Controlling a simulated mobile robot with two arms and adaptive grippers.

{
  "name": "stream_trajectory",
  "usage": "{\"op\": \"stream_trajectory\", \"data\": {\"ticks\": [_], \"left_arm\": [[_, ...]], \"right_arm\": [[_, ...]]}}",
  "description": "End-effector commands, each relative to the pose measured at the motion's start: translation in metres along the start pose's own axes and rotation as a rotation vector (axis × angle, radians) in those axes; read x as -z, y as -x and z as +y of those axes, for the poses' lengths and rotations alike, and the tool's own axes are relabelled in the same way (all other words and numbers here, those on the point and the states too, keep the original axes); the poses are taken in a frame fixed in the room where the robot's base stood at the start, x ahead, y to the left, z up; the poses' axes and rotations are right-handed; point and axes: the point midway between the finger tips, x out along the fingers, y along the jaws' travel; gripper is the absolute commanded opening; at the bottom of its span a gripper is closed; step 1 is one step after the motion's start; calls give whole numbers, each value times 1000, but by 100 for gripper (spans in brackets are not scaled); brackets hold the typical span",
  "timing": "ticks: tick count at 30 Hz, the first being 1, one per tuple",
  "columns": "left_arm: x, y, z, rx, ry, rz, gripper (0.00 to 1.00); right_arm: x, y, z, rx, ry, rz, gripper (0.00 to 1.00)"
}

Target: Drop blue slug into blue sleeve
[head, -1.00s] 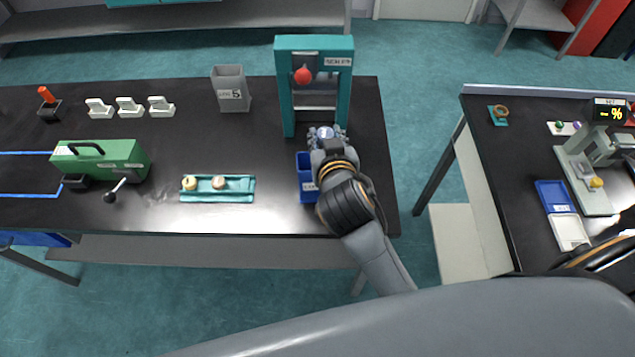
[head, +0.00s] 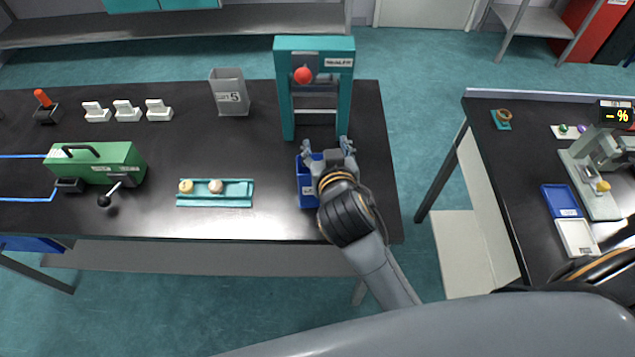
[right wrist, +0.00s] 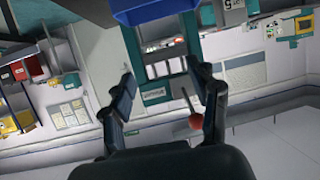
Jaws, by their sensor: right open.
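My right gripper (head: 327,150) is open at the front of the teal sealer frame, its two fingers spread and nothing visible between them. It also shows open and empty in the right wrist view (right wrist: 160,75). A blue open box (head: 306,190) stands on the dark table just left of and partly behind this gripper. A blue surface (right wrist: 165,9) fills the top of the right wrist view, probably the same box. I cannot make out a blue slug or a blue sleeve for certain. My left gripper is not in view.
The teal sealer frame (head: 344,95) with its red knob (head: 303,75) stands behind the gripper. A teal tray (head: 238,194) with two small pale pieces, a green machine (head: 118,155) and a grey bin (head: 230,95) are to the left. The right table holds a blue tray (head: 561,199).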

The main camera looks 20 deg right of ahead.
Motion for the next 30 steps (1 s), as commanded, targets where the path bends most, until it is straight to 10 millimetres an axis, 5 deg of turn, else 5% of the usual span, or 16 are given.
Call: {"op": "stream_trajectory", "data": {"ticks": [15, 30], "left_arm": [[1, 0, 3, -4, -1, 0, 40], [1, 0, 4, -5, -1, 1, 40]], "right_arm": [[-1, 69, 0, 0, -2, -2, 60], [0, 74, 0, 0, 0, 0, 60]]}}
